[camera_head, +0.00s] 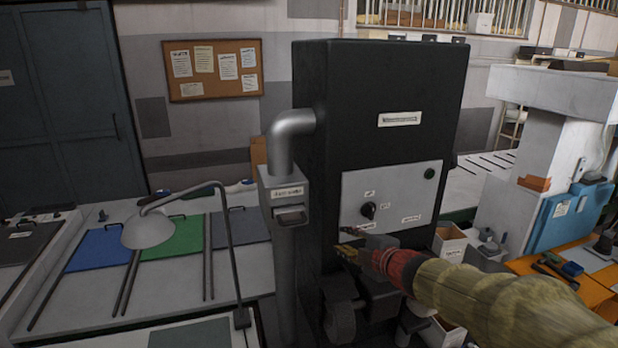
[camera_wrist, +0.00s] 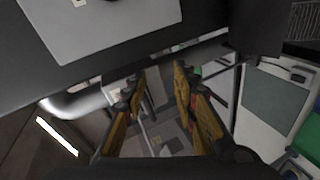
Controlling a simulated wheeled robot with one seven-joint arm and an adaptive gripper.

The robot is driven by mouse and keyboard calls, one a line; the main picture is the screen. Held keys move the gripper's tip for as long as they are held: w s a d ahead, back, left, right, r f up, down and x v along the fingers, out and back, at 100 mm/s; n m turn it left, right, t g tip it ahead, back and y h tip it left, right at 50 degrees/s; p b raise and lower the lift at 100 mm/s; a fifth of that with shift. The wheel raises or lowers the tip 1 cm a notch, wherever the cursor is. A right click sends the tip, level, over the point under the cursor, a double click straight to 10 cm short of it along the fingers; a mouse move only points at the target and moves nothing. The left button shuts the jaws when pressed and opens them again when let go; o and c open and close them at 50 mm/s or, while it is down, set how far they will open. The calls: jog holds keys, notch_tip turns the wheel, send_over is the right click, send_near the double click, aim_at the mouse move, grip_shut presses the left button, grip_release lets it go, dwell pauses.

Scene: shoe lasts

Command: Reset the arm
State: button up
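My gripper (camera_head: 350,243) is in front of the lower part of a tall black machine, just below its light grey control panel (camera_head: 392,200). In the wrist view my gripper (camera_wrist: 160,75) shows two yellow-and-black fingers set apart, with nothing between them but the floor area farther off. My arm reaches in from the lower right in the head view, with a red band near the wrist. Whether the gripper touches the machine cannot be told.
The black machine (camera_head: 390,90) fills the centre. A grey pipe post (camera_head: 285,215) stands at its left. A desk lamp (camera_head: 148,230) and blue and green mats (camera_head: 172,237) are on the left bench. An orange table (camera_head: 590,290) and white column (camera_head: 530,160) are at right.

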jog(key=s+d+f+m+g+h, duration=0.1)
jog(key=s+d+f+m+h, duration=0.2)
jog(key=d+f+m+h, duration=0.35)
jog(key=s+d+f+m+g+h+b, duration=0.1)
jog(key=s+d+f+m+g+b, duration=0.2)
jog(key=s, duration=0.4)
jog(key=s+d+f+m+g+h+b, duration=0.1)
jog(key=s+d+f+m+b, duration=0.15)
jog(key=s+d+m, duration=0.3)
jog(key=s+a+f+m+y+b, duration=0.1)
jog(key=s+a+f+b, duration=0.1)
jog(key=s+f+b, duration=0.2)
jog(key=s+a+f+m+g+b, duration=0.1)
jog(key=s+f+b, duration=0.4)
jog(key=s, duration=0.6)
jog(key=s+a+f+m+g+y+b, duration=0.1)
jog(key=s+a+f+m+b, duration=0.2)
jog(key=s+b, duration=0.3)
jog(key=shift+s+a+f+y, duration=0.35)
jog(key=shift+s+a+f, duration=0.4)
jog(key=shift+s, duration=0.15)
